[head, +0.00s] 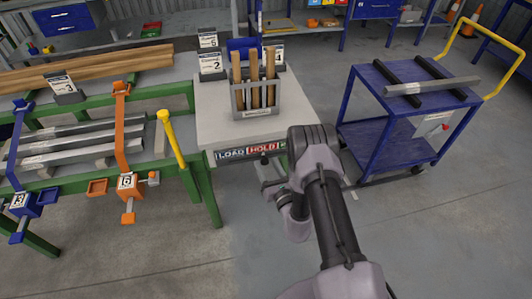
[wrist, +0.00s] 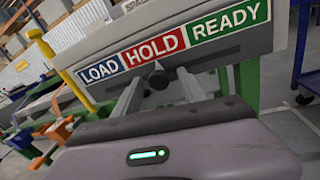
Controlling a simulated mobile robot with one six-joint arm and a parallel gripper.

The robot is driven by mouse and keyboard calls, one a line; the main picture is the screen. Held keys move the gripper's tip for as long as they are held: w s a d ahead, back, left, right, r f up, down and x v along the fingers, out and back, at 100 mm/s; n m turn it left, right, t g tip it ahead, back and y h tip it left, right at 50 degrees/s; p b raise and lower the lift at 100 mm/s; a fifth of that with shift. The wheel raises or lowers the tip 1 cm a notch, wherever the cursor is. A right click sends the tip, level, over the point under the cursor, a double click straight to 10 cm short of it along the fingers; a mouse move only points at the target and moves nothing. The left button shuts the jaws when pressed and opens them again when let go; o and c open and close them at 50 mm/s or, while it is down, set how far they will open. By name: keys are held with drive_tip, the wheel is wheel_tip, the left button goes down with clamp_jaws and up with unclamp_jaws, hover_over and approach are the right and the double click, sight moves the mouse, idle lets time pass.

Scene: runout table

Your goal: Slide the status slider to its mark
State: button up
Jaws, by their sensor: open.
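The status strip (head: 248,152) runs along the front edge of the grey-topped stand, with blue LOAD, red HOLD and green READY panels. In the head view my gripper partly covers its READY end. In the wrist view the strip (wrist: 175,42) shows all three panels. The slider's dark round knob (wrist: 158,76) sits just below the HOLD panel, and it also shows small in the head view (head: 264,160). My gripper (wrist: 160,84) is open, with one finger on each side of the knob, not visibly pressing on it. In the head view my gripper (head: 270,174) is just in front of the strip.
A metal rack (head: 238,100) of wooden-handled tools stands on the stand, with number signs behind. A green-framed table (head: 152,166) with bars, clamps and a yellow post (head: 172,140) is at left. A blue cart (head: 370,135) is at right. The floor in front is clear.

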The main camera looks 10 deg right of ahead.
drive_tip(key=shift+w, duration=0.2)
drive_tip(key=shift+s+a, duration=0.1)
drive_tip(key=shift+c, duration=1.3)
clamp_jaws()
drive_tip(key=shift+r, duration=0.15)
